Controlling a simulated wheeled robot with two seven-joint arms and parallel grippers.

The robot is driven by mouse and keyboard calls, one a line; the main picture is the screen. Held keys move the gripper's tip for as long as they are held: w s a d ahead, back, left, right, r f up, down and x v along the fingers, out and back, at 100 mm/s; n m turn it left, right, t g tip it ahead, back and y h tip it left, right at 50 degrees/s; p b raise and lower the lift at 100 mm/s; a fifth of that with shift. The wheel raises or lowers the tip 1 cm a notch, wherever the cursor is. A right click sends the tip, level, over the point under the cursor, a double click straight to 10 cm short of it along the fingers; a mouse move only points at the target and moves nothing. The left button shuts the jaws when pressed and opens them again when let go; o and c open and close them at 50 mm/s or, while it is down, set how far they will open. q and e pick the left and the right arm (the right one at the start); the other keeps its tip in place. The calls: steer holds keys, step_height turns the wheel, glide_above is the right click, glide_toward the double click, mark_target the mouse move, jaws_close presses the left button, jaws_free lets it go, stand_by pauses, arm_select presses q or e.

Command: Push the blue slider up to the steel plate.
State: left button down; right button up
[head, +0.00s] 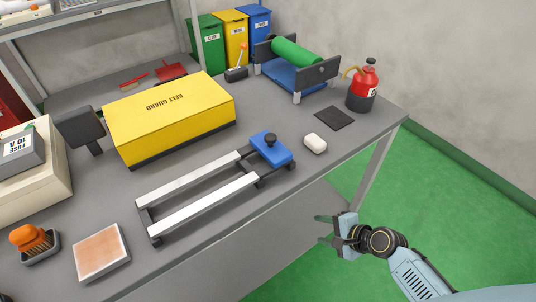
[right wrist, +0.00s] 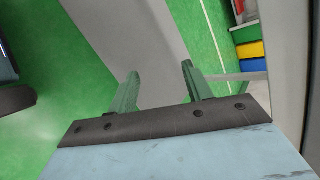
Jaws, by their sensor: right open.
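The blue slider (head: 273,152) is a flat blue block with a black knob on top. It sits at the far right end of two pale parallel rails (head: 205,200) on the grey bench. A dark crosspiece (head: 147,224) joins the rails at their near left end. I cannot tell for certain which part is the steel plate. My right gripper (head: 323,230) is open and empty, in front of the bench edge, to the lower right of the slider and apart from it. Its two green fingers show in the right wrist view (right wrist: 158,82). My left gripper is not in view.
A yellow box (head: 170,115) stands behind the rails. An orange-handled brush (head: 32,240) and a pinkish square block (head: 101,252) lie near left.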

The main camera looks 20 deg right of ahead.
steer(key=w+a+r+m+t+y+b, duration=0.1)
steer(key=a+r+m+y+b, duration=0.15)
steer(key=r, duration=0.45)
steer(key=w+a+r+m+t+y+b, duration=0.1)
steer(key=w+a+r+y, duration=0.15)
steer(key=r, duration=0.45)
steer(key=m+t+y, duration=0.2)
steer(key=m+t, duration=0.1)
steer(key=m, duration=0.5)
glide_toward(275, 138)
steer(key=x, duration=0.8)
steer(key=shift+w+a+b, duration=0.25)
steer(key=shift+w+b, duration=0.05)
steer(key=shift+w+a, duration=0.35)
steer(key=shift+a, duration=0.05)
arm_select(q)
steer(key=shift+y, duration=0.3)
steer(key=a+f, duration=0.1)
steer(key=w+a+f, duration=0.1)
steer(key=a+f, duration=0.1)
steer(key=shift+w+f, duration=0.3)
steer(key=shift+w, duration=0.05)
arm_select(e)
jaws_close()
